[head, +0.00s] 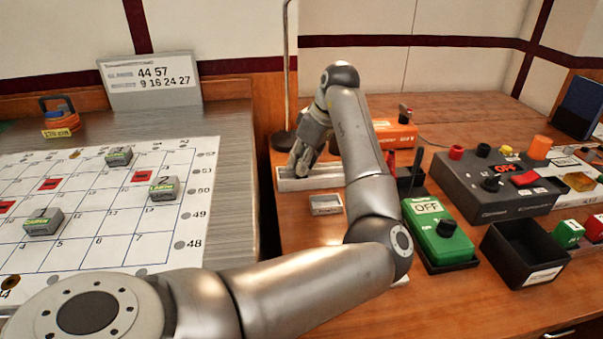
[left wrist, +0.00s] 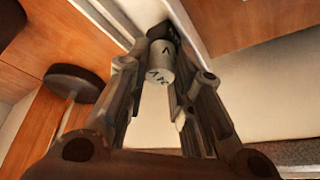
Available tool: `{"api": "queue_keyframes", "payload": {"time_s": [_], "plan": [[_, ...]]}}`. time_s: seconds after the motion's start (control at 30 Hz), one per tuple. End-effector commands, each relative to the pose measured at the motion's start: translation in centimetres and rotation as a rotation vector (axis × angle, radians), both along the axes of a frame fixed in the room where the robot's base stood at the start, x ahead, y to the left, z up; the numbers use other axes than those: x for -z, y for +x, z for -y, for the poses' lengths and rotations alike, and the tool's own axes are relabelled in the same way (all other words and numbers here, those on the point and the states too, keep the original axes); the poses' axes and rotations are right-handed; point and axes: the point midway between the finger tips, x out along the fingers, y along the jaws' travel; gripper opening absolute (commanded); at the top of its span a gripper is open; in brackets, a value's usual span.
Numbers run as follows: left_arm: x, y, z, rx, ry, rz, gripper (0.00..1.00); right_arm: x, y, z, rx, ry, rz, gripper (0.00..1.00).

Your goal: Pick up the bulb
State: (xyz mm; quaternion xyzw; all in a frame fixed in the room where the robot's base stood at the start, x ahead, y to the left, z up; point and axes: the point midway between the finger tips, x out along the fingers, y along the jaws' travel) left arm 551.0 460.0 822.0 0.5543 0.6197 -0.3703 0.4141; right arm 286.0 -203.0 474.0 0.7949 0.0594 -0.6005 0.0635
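In the left wrist view a small pale cylinder (left wrist: 160,63) with dark marks lies between the fingertips of my left gripper (left wrist: 159,75); it may be the bulb, but I cannot be sure. Something dark is at its far end. A finger is close on each side, and I cannot tell whether they touch it. In the head view my left gripper (head: 303,162) points down over a long grey tray (head: 325,182) on the wooden desk. The cylinder is hidden there by the fingers. My right gripper is not in view.
A small metal dish (head: 326,204) is in front of the tray. A green box marked OFF (head: 437,232), a black bin (head: 523,252) and a dark grey panel (head: 480,190) stand to the right. A thin metal post (head: 286,70) rises behind the gripper. A gridded sheet (head: 110,222) lies at left.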

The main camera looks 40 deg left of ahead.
Motion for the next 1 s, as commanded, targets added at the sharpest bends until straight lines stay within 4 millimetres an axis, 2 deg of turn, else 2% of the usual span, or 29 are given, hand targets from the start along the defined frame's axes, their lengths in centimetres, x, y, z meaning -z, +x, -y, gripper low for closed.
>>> {"api": "queue_keyframes", "payload": {"time_s": [0.03,0.1,0.37,0.53,0.77,1.0], "plan": [[0.0,0.0,0.0,0.000,0.000,0.000,0.10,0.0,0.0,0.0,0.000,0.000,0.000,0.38],[0.0,0.0,0.0,0.000,0.000,0.000,0.02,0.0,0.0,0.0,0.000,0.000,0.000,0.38],[-0.1,0.0,0.0,0.000,0.000,0.000,0.01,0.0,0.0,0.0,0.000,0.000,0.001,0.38],[-1.0,0.0,0.0,0.000,0.000,0.000,0.01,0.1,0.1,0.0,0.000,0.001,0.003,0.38],[-4.0,0.0,0.0,-0.001,0.001,0.002,0.01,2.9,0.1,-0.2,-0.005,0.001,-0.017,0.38],[-7.8,0.0,-0.1,-0.001,0.001,0.001,0.01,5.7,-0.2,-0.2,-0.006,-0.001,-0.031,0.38]]}}
